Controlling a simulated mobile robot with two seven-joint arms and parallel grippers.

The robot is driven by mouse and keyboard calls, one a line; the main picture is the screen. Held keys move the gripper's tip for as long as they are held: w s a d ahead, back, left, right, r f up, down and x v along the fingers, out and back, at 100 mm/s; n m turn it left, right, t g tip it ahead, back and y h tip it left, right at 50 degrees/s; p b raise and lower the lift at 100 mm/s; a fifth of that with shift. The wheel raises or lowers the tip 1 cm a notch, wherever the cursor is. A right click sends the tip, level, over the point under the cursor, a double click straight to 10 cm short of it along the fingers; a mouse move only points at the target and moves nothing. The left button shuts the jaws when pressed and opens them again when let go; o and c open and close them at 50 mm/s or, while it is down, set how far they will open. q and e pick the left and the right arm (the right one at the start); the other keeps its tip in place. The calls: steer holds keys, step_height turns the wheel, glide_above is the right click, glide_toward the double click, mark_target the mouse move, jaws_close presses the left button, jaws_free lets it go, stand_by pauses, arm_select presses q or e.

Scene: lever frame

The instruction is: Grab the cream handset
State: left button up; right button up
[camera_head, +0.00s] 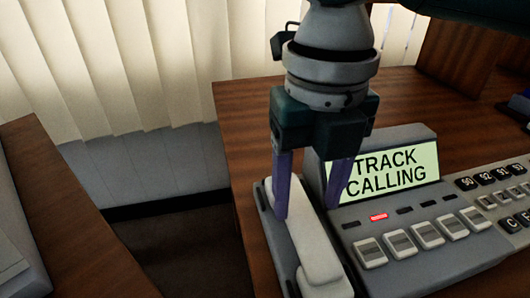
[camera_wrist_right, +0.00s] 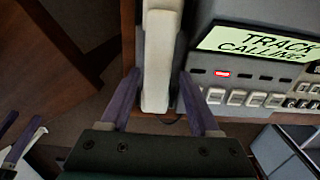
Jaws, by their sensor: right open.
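The cream handset (camera_head: 299,225) lies lengthwise in its cradle on the left side of a grey desk phone console (camera_head: 425,250). My right gripper (camera_head: 307,212) points down over the handset, with one purple finger on each side of it. It is open. In the right wrist view the handset (camera_wrist_right: 158,62) sits between the two spread fingers (camera_wrist_right: 158,78), and gaps show on both sides. I cannot tell how deep the fingertips reach. What looks like my left gripper (camera_wrist_right: 20,145) shows partly at the lower left edge of the right wrist view; its jaws are unclear.
The console has a lit screen (camera_head: 385,175) reading "TRACK CALLING", a red light (camera_head: 378,217) and rows of buttons just right of the handset. The wooden desk (camera_head: 245,120) ends left of the handset, with a gap of floor beyond. Vertical blinds (camera_head: 110,60) hang behind.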

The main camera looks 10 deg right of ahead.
mark_target(302, 215)
step_height(302, 215, down, 4)
steer(key=shift+a+f+b, duration=0.1)
steer(key=shift+b, duration=0.35)
steer(key=shift+w, duration=0.1)
jaws_close()
